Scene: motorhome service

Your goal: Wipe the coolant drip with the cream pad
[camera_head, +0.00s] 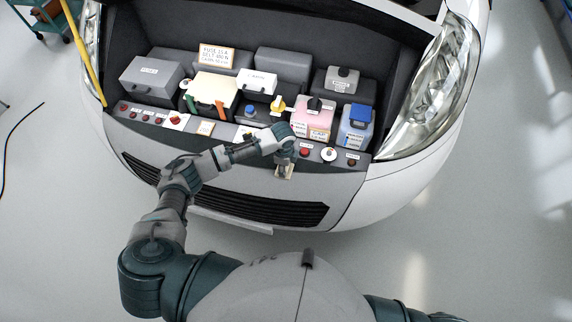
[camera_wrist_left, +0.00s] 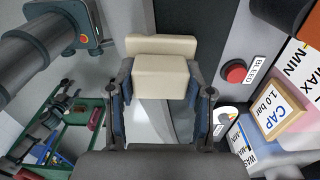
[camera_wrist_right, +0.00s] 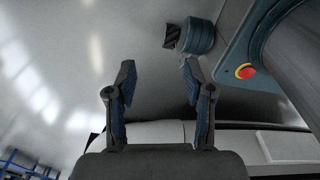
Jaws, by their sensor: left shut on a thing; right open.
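The cream pad (camera_wrist_left: 161,78) is a pale block held between the fingers of my left gripper (camera_wrist_left: 160,88) in the left wrist view. In the head view my left gripper (camera_head: 285,160) is over the grey front ledge of the motorhome, below the pink coolant tank (camera_head: 312,116), with the pad (camera_head: 284,173) showing small beneath it. I cannot tell whether the pad touches the surface. I cannot make out the coolant drip in any view. My right gripper (camera_wrist_right: 155,78) is open and empty in the right wrist view.
A blue-capped container (camera_head: 356,126) stands right of the pink tank. Red and white buttons (camera_head: 304,152) line the ledge. Grey boxes and a yellow handle (camera_head: 278,104) sit in the bay. A headlight (camera_head: 442,85) is at the right. The floor in front is clear.

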